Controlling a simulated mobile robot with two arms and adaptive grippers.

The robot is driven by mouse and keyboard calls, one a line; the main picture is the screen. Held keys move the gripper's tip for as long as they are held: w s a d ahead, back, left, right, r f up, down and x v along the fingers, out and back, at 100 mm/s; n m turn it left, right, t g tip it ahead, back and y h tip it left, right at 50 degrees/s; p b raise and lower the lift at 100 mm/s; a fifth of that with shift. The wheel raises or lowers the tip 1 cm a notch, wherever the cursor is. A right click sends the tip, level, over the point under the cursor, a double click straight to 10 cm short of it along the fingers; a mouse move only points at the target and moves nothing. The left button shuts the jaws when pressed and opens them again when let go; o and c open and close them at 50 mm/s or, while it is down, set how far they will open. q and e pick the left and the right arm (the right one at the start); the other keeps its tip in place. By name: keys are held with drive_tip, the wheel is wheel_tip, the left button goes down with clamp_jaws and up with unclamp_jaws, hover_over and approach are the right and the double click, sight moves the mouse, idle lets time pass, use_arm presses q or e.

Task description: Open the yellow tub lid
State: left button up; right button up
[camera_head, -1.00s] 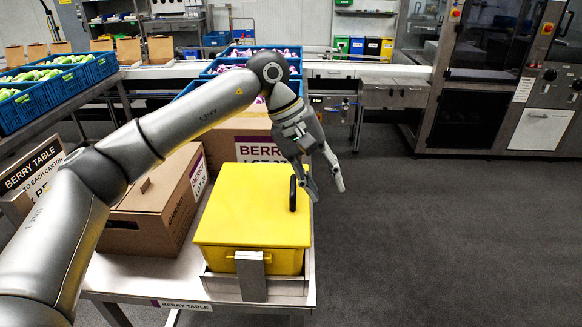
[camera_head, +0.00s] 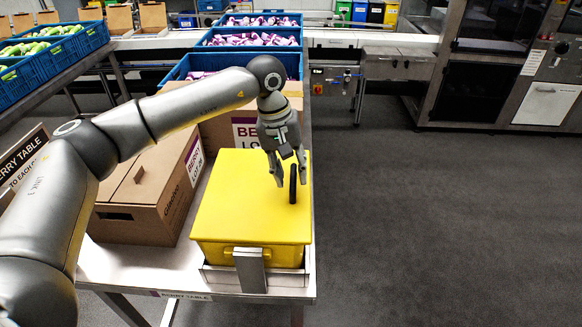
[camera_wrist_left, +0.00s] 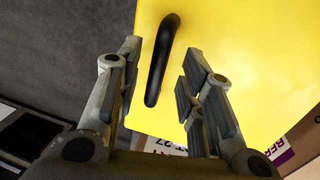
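The yellow tub (camera_head: 272,255) stands on the metal table with its flat yellow lid (camera_head: 235,205) closed on top. A black handle (camera_head: 293,184) stands up near the lid's right edge; it also shows in the left wrist view (camera_wrist_left: 160,62). My left gripper (camera_head: 290,178) is open above the lid's right part, close to the handle. In the left wrist view the handle appears between the two spread fingers (camera_wrist_left: 158,95), and they do not appear closed on it. Its exact height above the lid is hard to tell. My right gripper is not in view.
A metal bracket (camera_head: 249,270) stands at the tub's front. A brown carton (camera_head: 140,205) is to the left and another (camera_head: 222,132) behind. Blue crates (camera_head: 185,70) with purple-wrapped items lie farther back. The floor (camera_head: 430,220) to the right is clear.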

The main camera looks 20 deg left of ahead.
use_arm(q)
drive_tip(key=shift+s+d+f, duration=0.1)
drive_tip(key=shift+f, duration=0.2)
drive_tip(key=shift+c, duration=1.8)
clamp_jaws()
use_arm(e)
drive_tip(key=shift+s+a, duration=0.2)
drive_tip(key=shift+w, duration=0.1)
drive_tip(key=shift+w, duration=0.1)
